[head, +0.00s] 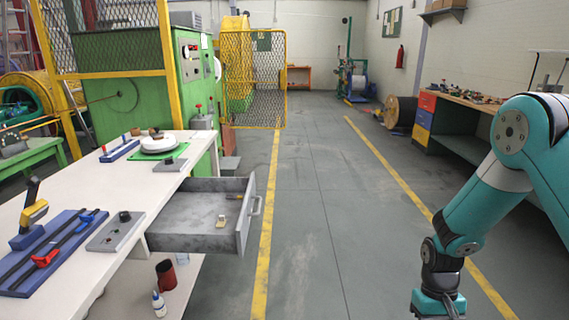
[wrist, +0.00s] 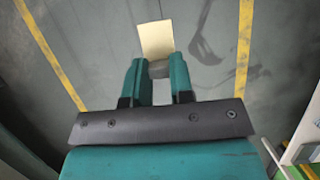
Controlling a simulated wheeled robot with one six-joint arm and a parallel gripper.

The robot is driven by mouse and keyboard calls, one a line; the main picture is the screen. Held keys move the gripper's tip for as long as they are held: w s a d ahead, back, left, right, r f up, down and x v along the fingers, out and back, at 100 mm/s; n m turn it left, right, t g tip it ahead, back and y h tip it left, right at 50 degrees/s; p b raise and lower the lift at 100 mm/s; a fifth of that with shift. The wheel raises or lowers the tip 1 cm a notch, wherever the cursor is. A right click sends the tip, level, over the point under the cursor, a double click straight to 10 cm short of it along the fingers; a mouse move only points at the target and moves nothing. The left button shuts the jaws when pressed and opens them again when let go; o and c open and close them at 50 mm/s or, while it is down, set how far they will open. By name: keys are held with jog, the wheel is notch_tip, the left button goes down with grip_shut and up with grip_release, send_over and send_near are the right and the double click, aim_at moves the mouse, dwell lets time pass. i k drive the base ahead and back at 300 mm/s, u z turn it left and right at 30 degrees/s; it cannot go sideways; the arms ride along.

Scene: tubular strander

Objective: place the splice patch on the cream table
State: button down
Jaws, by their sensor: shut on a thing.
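My gripper (wrist: 158,78) is shut on the splice patch (wrist: 156,38), a flat pale yellow piece that sticks out past the fingertips in the wrist view. A grey part shows between the fingers at the patch's near end. In the head view my gripper (head: 438,303) is at the lower right over the floor, cut off by the bottom edge, and the patch cannot be seen there. The cream table (head: 95,190) is on the left of the head view, well apart from my gripper.
A grey drawer (head: 190,241) stands open from the table's right side, with a small yellowish item (head: 221,221) inside. A blue board with tools (head: 45,252), a grey plate (head: 115,231) and a white round item (head: 160,139) occupy the table. Open floor (head: 325,230) lies between.

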aim_at(143, 191)
jog(key=u, duration=1.25)
jog(key=i, duration=0.1)
jog(key=z, duration=0.05)
